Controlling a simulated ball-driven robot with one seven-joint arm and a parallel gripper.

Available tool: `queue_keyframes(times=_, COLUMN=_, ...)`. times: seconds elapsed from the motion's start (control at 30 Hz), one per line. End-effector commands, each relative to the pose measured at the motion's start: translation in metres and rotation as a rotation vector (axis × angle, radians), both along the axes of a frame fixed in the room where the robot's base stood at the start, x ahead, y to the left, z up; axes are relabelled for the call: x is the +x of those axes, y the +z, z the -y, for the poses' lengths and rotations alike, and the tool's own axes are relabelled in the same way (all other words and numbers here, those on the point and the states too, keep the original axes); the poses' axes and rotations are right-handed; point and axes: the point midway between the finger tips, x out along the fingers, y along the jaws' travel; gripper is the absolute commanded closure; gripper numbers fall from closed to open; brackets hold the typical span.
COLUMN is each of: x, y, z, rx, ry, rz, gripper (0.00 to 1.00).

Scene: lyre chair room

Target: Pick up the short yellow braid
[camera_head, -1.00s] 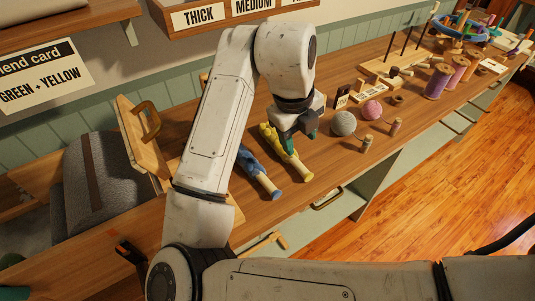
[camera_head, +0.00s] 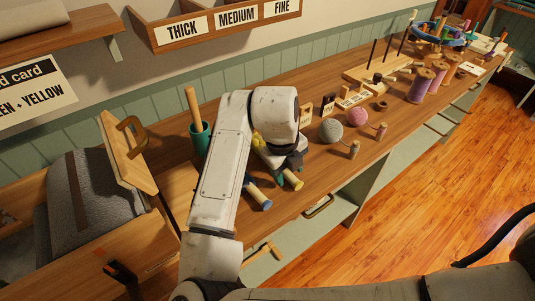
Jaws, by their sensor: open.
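A yellow braid (camera_head: 291,179) with a pale round end lies on the wooden bench, and my arm hides its middle. A bit of yellow also shows at the upper edge of my arm. My gripper (camera_head: 296,161) is open, low over the yellow braid near its front end. My wrist hides most of the jaws, so I cannot tell whether they touch the braid or straddle it. A blue braid (camera_head: 255,191) with a similar pale end lies just left of the yellow one, partly behind my arm.
A green cup (camera_head: 199,138) with a wooden stick stands left of my arm. Grey (camera_head: 330,131) and pink (camera_head: 357,116) yarn balls and small spools lie to the right. Large purple spools (camera_head: 421,86) stand farther along. The bench's front edge is close to the braids.

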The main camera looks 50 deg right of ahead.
Motion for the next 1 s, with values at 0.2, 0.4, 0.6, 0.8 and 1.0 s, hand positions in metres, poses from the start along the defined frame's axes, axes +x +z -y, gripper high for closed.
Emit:
queue_keyframes(times=0.2, x=-0.0007, y=-0.0081, z=0.0015, rx=0.0, ry=0.0, rz=0.0, gripper=0.47)
queue_keyframes(times=0.4, x=-0.0006, y=-0.0078, z=0.0014, rx=0.0, ry=0.0, rz=0.0, gripper=0.59)
queue_keyframes(times=0.6, x=-0.0006, y=-0.0078, z=0.0013, rx=0.0, ry=0.0, rz=0.0, gripper=0.78)
queue_keyframes(times=0.8, x=-0.0006, y=-0.0077, z=0.0013, rx=0.0, ry=0.0, rz=0.0, gripper=0.97)
queue_keyframes(times=1.0, x=-0.0005, y=-0.0076, z=0.0013, rx=0.0, ry=0.0, rz=0.001, gripper=1.0)
